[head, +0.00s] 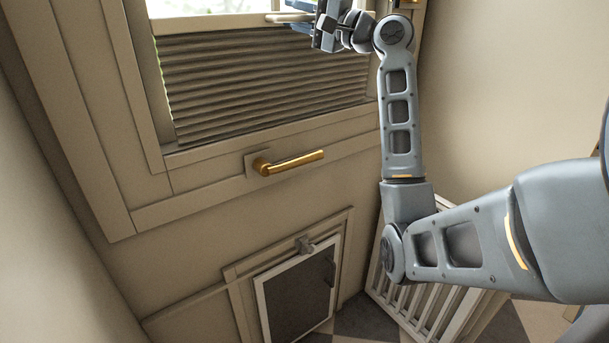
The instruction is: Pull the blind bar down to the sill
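The blind bar (215,23) is a pale, level rail across the window near the top of the head view. The grey-brown pleated blind (265,80) hangs in folds between the bar and the sill (270,134). Bright daylight shows above the bar. My gripper (298,17) is at the bar's right part, at the top edge of the view. One finger shows above the bar's small tab (280,17) and one below it. The gripper is partly cut off, and I cannot tell whether the fingers press on the tab.
A brass lever handle (290,162) sticks out below the sill. Lower down is a small framed flap door (298,295) with a latch (305,245). A white slatted gate (425,300) leans at the right, behind my arm. The wall at the left is clear.

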